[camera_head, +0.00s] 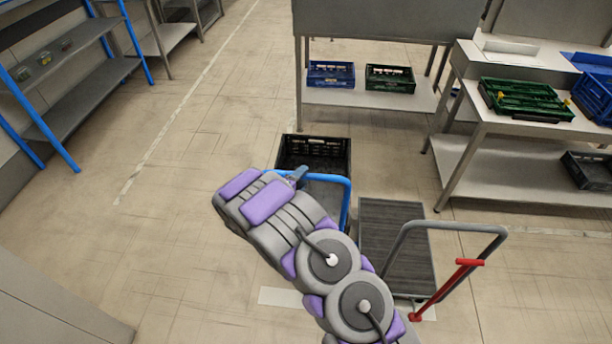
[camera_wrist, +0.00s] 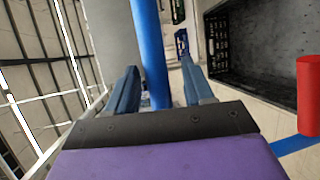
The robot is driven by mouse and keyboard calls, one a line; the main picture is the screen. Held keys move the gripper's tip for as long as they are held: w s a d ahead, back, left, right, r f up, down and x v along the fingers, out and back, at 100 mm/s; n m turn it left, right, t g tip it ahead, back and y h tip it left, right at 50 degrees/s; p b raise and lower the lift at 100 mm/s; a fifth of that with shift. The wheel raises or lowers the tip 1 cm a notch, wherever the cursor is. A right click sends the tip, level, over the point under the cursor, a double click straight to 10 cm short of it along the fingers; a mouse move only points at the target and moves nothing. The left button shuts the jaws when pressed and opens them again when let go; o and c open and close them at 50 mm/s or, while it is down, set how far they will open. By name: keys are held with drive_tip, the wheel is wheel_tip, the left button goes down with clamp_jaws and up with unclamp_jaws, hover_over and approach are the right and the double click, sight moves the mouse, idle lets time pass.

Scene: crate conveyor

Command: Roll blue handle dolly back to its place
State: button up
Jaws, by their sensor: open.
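The blue handle dolly shows in the head view by its blue handle (camera_head: 347,196) and a grey part of its deck; my arm hides much of it. My gripper (camera_head: 297,174) is at the left part of the handle's top bar. In the wrist view my gripper (camera_wrist: 160,88) is open, and the blue handle bar (camera_wrist: 149,50) runs between its two blue fingers, nearer the left one. I cannot tell whether a finger touches the bar. A red cylinder (camera_wrist: 308,95) shows at the right edge of the wrist view.
A black crate (camera_head: 315,138) sits just beyond the handle. A grey-handled dolly (camera_head: 397,245) with a red lever stands close on the right. Blue-framed shelves (camera_head: 85,95) are at the left, steel tables (camera_head: 520,180) at the back and right. The floor on the left is clear.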

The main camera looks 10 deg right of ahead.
drive_tip(key=shift+x, duration=1.65)
clamp_jaws()
